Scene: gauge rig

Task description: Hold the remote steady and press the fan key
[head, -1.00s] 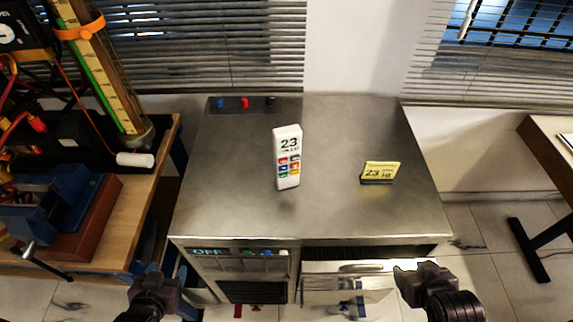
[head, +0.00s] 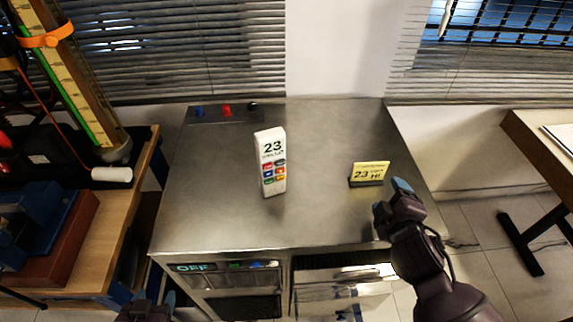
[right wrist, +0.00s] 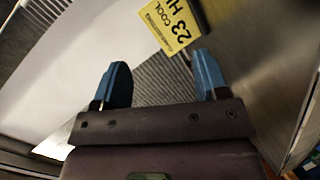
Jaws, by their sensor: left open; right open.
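The white remote (head: 271,162) stands upright on the metal cabinet top, left of centre. Its face reads 23 above several coloured keys; I cannot tell which is the fan key. A yellow card (head: 370,172) reading 23 HI stands in a dark holder to the right. In the right wrist view the card (right wrist: 172,24) also reads COOL. My right gripper (head: 391,196) is open and empty over the cabinet's right front, close to the card and apart from the remote. In the right wrist view its blue-tipped fingers (right wrist: 160,75) are spread. My left gripper (head: 152,302) is low at the front left, open, partly cut off.
The metal cabinet (head: 220,225) has an OFF display (head: 193,267) on its front and blue, red and black knobs at its back left. A wooden bench (head: 85,235) with equipment stands left. The cabinet top is clear around the remote.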

